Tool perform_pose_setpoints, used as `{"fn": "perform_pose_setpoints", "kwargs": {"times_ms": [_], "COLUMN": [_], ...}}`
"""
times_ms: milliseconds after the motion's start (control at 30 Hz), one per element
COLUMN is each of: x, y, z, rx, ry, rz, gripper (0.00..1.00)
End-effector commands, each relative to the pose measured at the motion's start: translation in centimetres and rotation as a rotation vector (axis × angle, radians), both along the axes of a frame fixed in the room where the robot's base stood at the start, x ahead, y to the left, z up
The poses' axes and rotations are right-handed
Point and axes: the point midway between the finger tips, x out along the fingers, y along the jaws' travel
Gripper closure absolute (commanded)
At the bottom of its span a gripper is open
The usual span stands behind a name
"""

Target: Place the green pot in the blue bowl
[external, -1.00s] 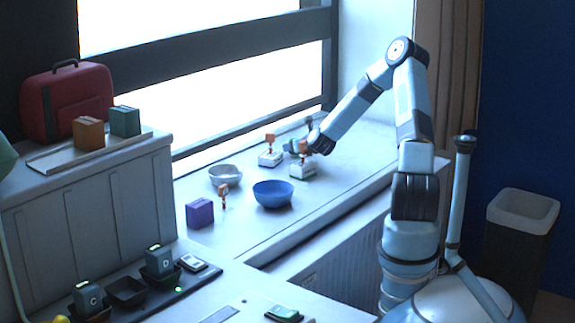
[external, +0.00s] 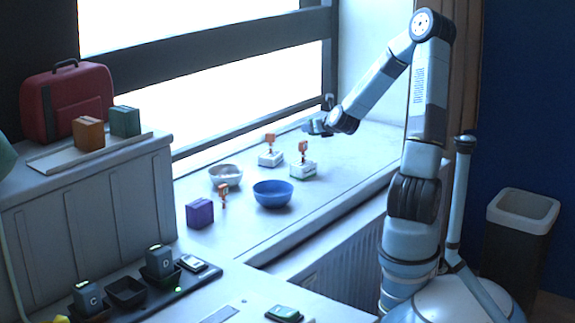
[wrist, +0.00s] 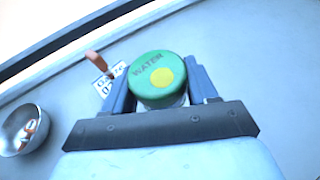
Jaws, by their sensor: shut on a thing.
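The green pot (wrist: 160,78) has a round green lid marked WATER with a yellow dot. In the wrist view it sits between the two fingers of my gripper (wrist: 160,90), which is shut on it. In the external view my gripper (external: 318,126) is small, above the far right part of the sill near the window, and the pot is hard to make out there. The blue bowl (external: 273,199) stands on the sill, lower and to the left of my gripper. It looks empty and is not in the wrist view.
A grey bowl (external: 225,181) stands left of the blue one and holds something unclear. A purple box (external: 200,213) and a small orange-topped post (external: 223,195) are nearby.

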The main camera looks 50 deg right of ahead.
Motion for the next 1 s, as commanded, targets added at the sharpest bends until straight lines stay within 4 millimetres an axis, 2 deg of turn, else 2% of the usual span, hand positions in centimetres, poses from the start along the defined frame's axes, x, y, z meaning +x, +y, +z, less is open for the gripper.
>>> {"fn": "perform_pose_setpoints", "kwargs": {"times_ms": [167, 333, 700, 900, 1000], "x": [-0.6, -0.6, -0.6, -0.7, -0.6], "y": [0.2, 0.1, 0.0, 0.0, 0.1], "z": [0.3, 1.9, 10.0, 13.1, 13.8], "rx": [-0.001, -0.003, -0.005, -0.004, -0.001], "ry": [0.001, -0.002, -0.002, -0.001, 0.0], "rz": [-0.001, -0.001, -0.005, -0.005, -0.003], "gripper": [0.73, 0.73, 0.73, 0.73, 0.73]}}
